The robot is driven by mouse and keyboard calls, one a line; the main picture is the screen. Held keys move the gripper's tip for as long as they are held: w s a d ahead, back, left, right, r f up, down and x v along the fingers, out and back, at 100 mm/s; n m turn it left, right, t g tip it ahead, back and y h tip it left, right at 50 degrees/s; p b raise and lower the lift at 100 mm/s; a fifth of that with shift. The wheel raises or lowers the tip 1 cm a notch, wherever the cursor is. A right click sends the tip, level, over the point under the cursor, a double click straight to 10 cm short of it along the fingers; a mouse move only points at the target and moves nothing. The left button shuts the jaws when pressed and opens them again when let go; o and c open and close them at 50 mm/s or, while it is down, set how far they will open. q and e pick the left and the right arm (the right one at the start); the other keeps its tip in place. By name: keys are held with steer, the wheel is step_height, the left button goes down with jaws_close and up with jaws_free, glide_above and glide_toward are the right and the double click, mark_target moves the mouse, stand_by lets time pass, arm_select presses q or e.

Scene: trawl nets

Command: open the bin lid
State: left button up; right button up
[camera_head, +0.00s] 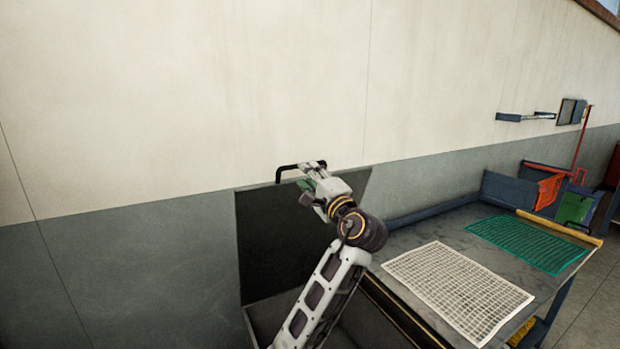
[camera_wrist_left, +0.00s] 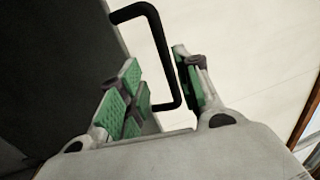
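The bin lid (camera_head: 275,240) is a dark panel standing raised, close to the wall; it also shows at the left of the left wrist view (camera_wrist_left: 55,60). Its black bar handle (camera_head: 287,168) is at the top edge. My left gripper (camera_head: 309,177) is at the handle. In the left wrist view the fingers of my left gripper (camera_wrist_left: 163,90) are apart, with the handle (camera_wrist_left: 160,45) passing between them, nearer the right finger. Contact cannot be told. The bin (camera_head: 373,327) below is open and partly hidden by my left arm. My right gripper is not in view.
A grey table (camera_head: 400,240) stands right of the bin, with a white net (camera_head: 458,290) and a green net (camera_head: 528,243) on it. The wall (camera_head: 180,110) is directly behind the lid. Blue and orange items (camera_head: 549,190) are farther right.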

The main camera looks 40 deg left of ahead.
arm_select(q)
steer(key=shift+d, duration=0.1)
steer(key=v, duration=1.2)
stand_by(0.6)
